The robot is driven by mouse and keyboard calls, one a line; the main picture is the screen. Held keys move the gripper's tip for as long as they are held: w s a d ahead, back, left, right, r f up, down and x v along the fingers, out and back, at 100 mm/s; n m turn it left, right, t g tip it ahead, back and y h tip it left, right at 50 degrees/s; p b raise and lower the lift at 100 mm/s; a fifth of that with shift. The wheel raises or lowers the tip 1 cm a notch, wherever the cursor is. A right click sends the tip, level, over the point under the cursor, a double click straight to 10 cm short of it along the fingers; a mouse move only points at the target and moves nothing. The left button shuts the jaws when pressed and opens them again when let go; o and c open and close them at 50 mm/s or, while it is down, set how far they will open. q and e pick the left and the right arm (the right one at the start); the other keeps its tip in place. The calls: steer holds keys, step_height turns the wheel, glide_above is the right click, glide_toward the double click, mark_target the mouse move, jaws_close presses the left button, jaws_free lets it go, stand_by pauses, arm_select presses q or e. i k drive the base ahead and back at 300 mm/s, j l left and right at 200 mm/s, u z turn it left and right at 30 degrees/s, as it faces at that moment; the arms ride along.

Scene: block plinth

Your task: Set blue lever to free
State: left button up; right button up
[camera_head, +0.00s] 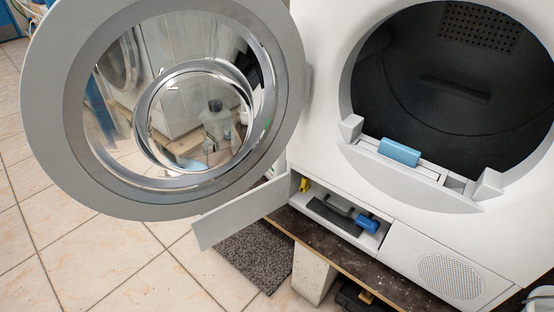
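A white front-loading dryer or washer fills the right side, its round door (60,110) swung open to the left. A small flap (240,212) below is also open, showing a shallow compartment. Inside it, at the right end, is a dark blue lever or knob (367,223). Next to it are a dark grey flat part (335,216) and a grey handle-like part. A light blue handle-like piece (400,152) sits in the lower rim of the drum opening. I cannot tell the lever's setting from this view. Neither gripper is in view.
A yellow part (304,185) is at the compartment's left end. The machine stands on a dark board (330,256) over a pale block (313,275). The large open door hangs over the floor at left. A dark mat (250,258) lies on the tiles.

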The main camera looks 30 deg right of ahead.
mark_target(372, 226)
steer(key=z, duration=1.55)
